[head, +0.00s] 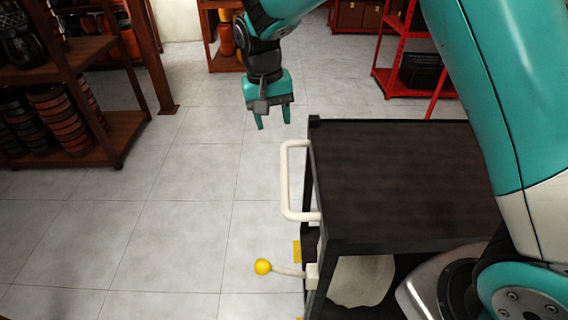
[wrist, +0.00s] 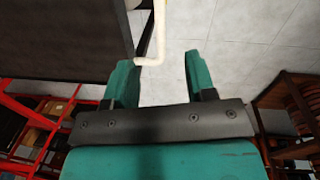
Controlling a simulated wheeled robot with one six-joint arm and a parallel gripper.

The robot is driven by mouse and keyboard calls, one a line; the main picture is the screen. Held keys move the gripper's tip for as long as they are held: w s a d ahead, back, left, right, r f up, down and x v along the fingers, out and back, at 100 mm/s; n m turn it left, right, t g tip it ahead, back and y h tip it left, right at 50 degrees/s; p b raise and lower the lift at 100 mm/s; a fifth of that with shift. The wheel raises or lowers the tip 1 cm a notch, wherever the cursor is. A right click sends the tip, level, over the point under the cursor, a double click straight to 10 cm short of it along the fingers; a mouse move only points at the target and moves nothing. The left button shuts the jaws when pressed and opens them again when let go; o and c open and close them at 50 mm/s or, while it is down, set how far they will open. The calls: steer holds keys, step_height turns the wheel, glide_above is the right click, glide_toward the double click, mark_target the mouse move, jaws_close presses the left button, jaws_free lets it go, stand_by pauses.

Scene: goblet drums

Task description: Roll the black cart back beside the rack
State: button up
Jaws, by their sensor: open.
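The black cart (head: 410,180) stands at the right in the head view, close to my body, with a flat empty top. A white handle (head: 285,180) sticks out from its left side. A lever with a yellow knob (head: 263,267) sits below the handle. My gripper (head: 273,122) is open and empty, pointing down past the far end of the handle and apart from it in the head view. In the wrist view my gripper's two fingers (wrist: 160,75) are spread, with the white handle (wrist: 152,45) showing near the left finger. I cannot tell whether they touch. My arm hides the cart's right part.
A brown wooden rack (head: 75,80) with drums stands at the left. Red metal shelves (head: 405,80) stand at the back right, and another wooden rack (head: 222,50) stands at the back. The tiled floor (head: 190,210) left of the cart is clear.

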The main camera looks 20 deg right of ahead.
mark_target(284, 172)
steer(key=shift+m+h, duration=0.3)
steer(key=shift+m, duration=0.5)
steer(key=d+f+p, duration=0.1)
steer(key=f, duration=0.5)
steer(key=w+d+f+p, duration=0.1)
steer(key=f, duration=0.6)
steer(key=w+d+f+p, duration=0.1)
steer(key=f+p, duration=0.1)
steer(key=f, duration=0.5)
steer(key=shift+d, duration=0.15)
steer(key=shift+c, duration=0.5)
jaws_close()
